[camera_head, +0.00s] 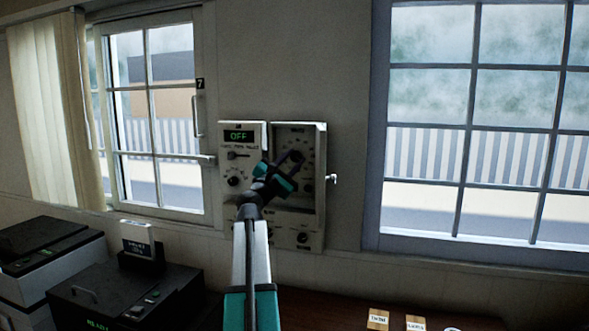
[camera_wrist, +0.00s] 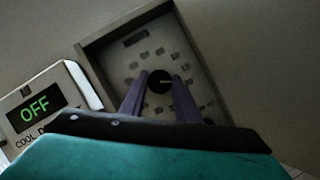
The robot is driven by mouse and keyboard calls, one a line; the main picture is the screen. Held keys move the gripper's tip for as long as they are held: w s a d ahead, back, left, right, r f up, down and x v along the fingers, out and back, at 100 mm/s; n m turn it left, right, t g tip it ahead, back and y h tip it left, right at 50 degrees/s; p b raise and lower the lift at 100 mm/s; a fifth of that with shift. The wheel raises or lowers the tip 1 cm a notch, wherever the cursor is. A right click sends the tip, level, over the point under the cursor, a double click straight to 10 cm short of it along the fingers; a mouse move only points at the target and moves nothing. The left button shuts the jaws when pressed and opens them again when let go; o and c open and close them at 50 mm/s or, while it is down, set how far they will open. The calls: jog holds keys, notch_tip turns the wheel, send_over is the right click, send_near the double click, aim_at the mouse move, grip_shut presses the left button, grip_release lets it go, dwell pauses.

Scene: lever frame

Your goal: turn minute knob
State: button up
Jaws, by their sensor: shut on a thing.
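The round dark knob (camera_wrist: 160,82) sits on a recessed grey panel (camera_wrist: 130,68) with dark marks around it. A pale line on the knob points to the right in the wrist view. My gripper (camera_wrist: 158,86) has its two purple fingers on either side of the knob and is shut on it. In the head view my gripper (camera_head: 292,158) reaches into the panel's open box (camera_head: 319,150) on the wall, and the knob is mostly hidden there. The label above the knob is too small to read.
Left of the box is a control panel with a green OFF display (camera_head: 239,136) and knobs. A small handle (camera_head: 332,179) sticks out at the box's right side. Windows flank the boxes. Dark machines (camera_head: 125,290) stand at lower left, and a brown table (camera_head: 330,312) lies below.

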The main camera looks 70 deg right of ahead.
jog(key=m+b, duration=0.1)
jog(key=m+g+y+b, duration=0.1)
jog(key=m, duration=0.2)
jog(key=shift+w+f+m+g+b, duration=0.1)
jog(key=shift+f+m+g+b, duration=0.2)
jog(key=shift+m+b, duration=0.1)
jog(key=shift+r+m+g+y+b, duration=0.15)
jog(key=shift+m+y+b, duration=0.25)
jog(key=shift+m, duration=0.45)
jog(key=shift+r+m+g+y+b, duration=0.1)
jog(key=shift+m+g+y+b, duration=0.25)
jog(key=shift+m, duration=0.5)
jog(key=shift+a, duration=0.1)
jog(key=o, duration=1)
jog(key=shift+r, duration=0.1)
jog(key=shift+o, duration=0.2)
jog(key=shift+a, duration=0.1)
jog(key=b+v, duration=0.3)
jog(key=v, duration=1)
jog(key=shift+a, duration=0.3)
jog(key=shift+w, duration=0.1)
